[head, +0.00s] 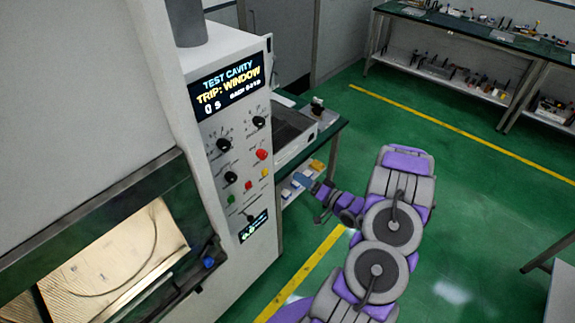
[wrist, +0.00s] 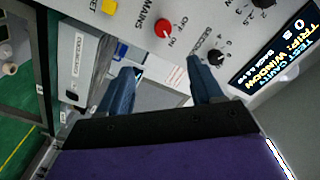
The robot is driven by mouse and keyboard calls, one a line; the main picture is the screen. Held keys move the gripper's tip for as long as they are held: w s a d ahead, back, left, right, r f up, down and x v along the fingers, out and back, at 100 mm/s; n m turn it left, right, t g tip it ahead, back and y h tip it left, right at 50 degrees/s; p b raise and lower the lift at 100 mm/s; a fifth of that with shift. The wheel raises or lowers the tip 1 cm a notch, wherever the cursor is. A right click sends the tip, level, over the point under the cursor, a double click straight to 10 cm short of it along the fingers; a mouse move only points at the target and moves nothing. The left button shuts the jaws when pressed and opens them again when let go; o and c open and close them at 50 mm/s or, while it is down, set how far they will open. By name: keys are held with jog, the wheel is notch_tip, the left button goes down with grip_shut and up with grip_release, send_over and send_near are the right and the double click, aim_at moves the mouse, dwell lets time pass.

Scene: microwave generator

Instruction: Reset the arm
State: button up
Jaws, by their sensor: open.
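My arm reaches forward over the green floor in the head view, its joints bent. Beyond the fingers is the generator's control panel (wrist: 215,22) with a red mains knob (wrist: 165,28) and a yellow button (wrist: 110,6). I cannot tell whether a fingertip touches the panel.
The display (head: 227,87) reads "TEST CAVITY, TRIP: WINDOW". A lit cavity window (head: 115,262) is at lower left. A bench (head: 333,131) stands beyond the generator. A tool bench (head: 470,28) is at the back right. Open green floor (head: 465,190) lies right of my arm.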

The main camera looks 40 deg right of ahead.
jog(key=w+d+n+g+h+b, duration=0.2)
jog(key=w+n+g+h+b, duration=0.15)
jog(key=w+g, duration=0.35)
jog(key=s+a+r+n+g+h+b, duration=0.25)
jog(key=a+r+g+b, duration=0.2)
jog(key=a+r, duration=0.35)
jog(key=s+a+r+n+g+y+b, duration=0.1)
jog(key=s+a+n+g+y+b, duration=0.2)
jog(key=s+a, duration=2.6)
jog(key=a+g+y+b, duration=0.1)
jog(key=a+g+b, duration=0.1)
jog(key=g, duration=0.3)
jog(key=shift+s+a+n+y, duration=0.15)
jog(key=shift+a+n+y, duration=0.2)
jog(key=shift+a, duration=0.4)
jog(key=shift+d, duration=0.1)
